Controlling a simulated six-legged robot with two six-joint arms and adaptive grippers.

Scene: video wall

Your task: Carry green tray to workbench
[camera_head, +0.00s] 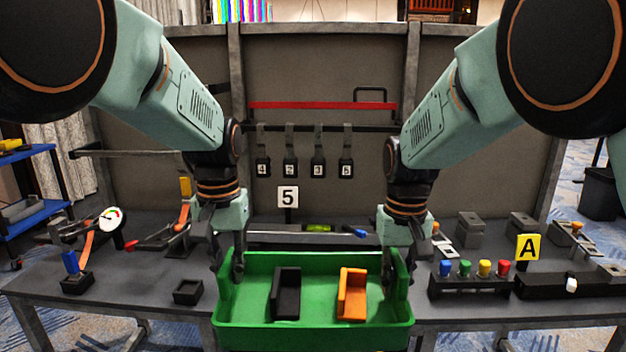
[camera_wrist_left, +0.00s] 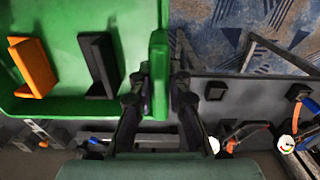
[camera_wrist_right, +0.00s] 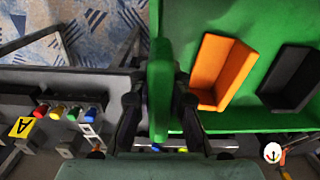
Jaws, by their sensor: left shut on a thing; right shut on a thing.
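The green tray (camera_head: 318,338) is in front of me at the near edge of the workbench (camera_head: 160,290), in the head view. It holds a black bracket-shaped block (camera_head: 286,294) and an orange one (camera_head: 352,295). My left gripper (camera_head: 228,268) is shut on the tray's left wall; the left wrist view shows the fingers either side of that wall (camera_wrist_left: 159,75). My right gripper (camera_head: 400,278) is shut on the right wall, which shows between the fingers in the right wrist view (camera_wrist_right: 161,90). I cannot tell whether the tray's underside touches the bench.
On the bench right are a rack of coloured knobs (camera_head: 470,285), a yellow "A" sign (camera_head: 527,247) and grey blocks (camera_head: 470,228). On the left are a small black box (camera_head: 188,291) and a gauge (camera_head: 111,219). A blue cart (camera_head: 30,190) stands far left.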

